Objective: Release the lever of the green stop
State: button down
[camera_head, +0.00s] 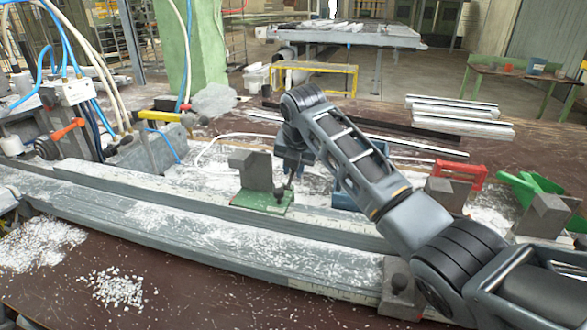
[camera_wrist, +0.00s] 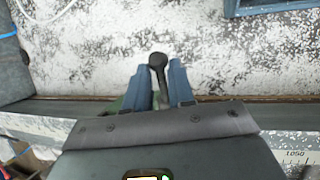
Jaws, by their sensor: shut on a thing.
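The green stop (camera_head: 264,201) has a green base and an upright grey block, and sits on the long grey profile rail at mid-picture. Its dark lever (camera_head: 287,189) stands at the right side of the block. In the wrist view the lever's round black knob (camera_wrist: 157,62) shows between the blue fingers. My gripper (camera_wrist: 161,84) is shut on the lever, with the knob sticking out past the fingertips. My gripper (camera_head: 291,158) also shows in the head view, just right of the grey block. In the wrist view, the gripper body hides most of the stop.
A red stop (camera_head: 461,171) and another green piece (camera_head: 527,187) with a grey block stand to the right. A blue tray or frame (camera_wrist: 264,6) lies near the gripper. White chips (camera_head: 118,287) cover parts of the bench. Hoses and a clamp with an orange handle (camera_head: 68,128) are at left.

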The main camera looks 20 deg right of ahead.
jog(key=shift+r, duration=0.1)
jog(key=c, duration=1)
grip_release()
jog(key=shift+o, duration=0.2)
jog(key=v, duration=0.7)
jog(key=shift+s+r+b, duration=0.2)
jog(key=shift+r+b, duration=0.1)
jog(key=shift+b, duration=0.1)
